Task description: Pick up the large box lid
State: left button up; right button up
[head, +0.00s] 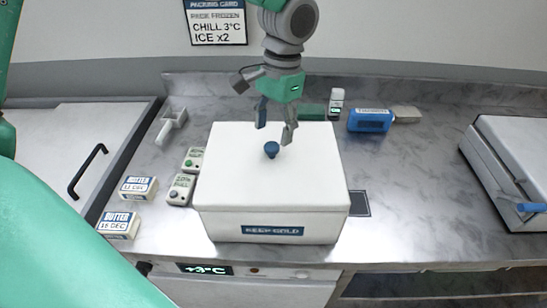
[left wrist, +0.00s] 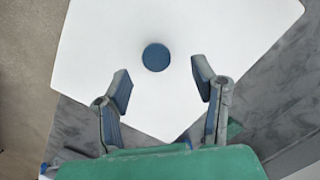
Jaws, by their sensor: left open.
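The large box lid (head: 235,175) is white and flat with a round blue knob (head: 271,149) in its middle. It sits on the white box (head: 225,227), which has a blue "KEEP COLD" label on its front. In the left wrist view the lid (left wrist: 95,45) fills much of the picture, with the knob (left wrist: 156,57) near its centre. My left gripper (head: 276,129) is open and empty, pointing down over the lid close to the knob. In the wrist view its fingertips (left wrist: 162,83) are spread wide, with the knob just beyond them. My right gripper is not in view.
Butter packs (head: 138,187) and small timer-like devices (head: 181,189) lie left of the box. A scoop (head: 171,125), a blue pack (head: 370,120) and a small white bottle (head: 336,103) are behind it. A closed grey-white case (head: 515,150) stands right. The counter between is mostly clear.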

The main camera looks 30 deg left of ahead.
aim_at(272, 145)
pick_arm(q)
jog(key=f, duration=0.1)
jog(key=s+f, duration=0.1)
jog(key=f, duration=0.1)
jog(key=shift+d+f+p, duration=0.1)
jog(key=shift+f+p, duration=0.2)
jog(key=shift+w+f, duration=0.1)
jog(key=shift+f, duration=0.35)
jog(key=shift+r, duration=0.1)
jog(key=c, duration=0.7)
grip_shut()
